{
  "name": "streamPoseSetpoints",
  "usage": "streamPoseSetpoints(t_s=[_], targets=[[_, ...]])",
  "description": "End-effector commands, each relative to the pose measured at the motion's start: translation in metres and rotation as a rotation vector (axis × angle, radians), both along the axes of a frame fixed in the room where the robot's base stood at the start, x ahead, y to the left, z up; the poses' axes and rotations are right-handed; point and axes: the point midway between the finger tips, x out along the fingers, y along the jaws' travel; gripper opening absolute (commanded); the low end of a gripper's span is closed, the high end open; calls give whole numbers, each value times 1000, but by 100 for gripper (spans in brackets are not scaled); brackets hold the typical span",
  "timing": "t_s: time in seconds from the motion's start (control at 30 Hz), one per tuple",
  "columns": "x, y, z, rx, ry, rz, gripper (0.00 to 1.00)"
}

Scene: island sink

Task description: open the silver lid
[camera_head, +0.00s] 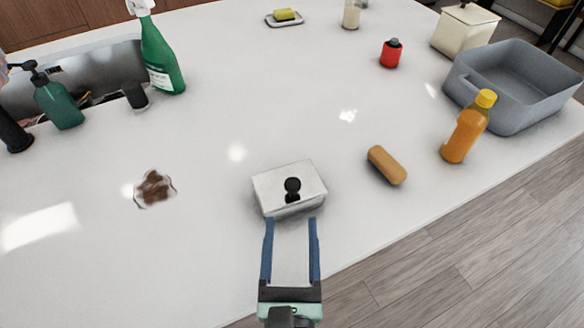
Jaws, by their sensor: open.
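The silver lid (279,184) is a flat, pale metallic rectangle with a round black knob (292,185) near its middle. It lies on a low box-shaped container (290,209) on the white counter, near the front edge, and looks closed. My gripper (291,221) is in front of the container, on the near side of it. Its two long blue fingers are spread apart with nothing between them, and they point towards the container's front. Whether the fingertips touch the container cannot be told.
A tan rounded block (387,165) lies right of the container. An orange bottle (466,128) and a grey basin (520,80) stand further right. A brown stain (154,188) is on the counter (220,130) to the left. A green spray bottle (160,55) stands by the sink (85,75).

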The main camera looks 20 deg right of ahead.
Motion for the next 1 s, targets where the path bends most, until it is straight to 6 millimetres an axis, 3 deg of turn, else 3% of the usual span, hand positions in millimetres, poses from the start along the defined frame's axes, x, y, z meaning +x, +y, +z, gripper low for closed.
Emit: streamPoseSetpoints(t_s=[0.6,0.8,1.0], targets=[[91,-42,5,5,-7,-4,66],[109,-50,3,5,-6,-2,66],[113,-52,2,6,-5,-2,66]])
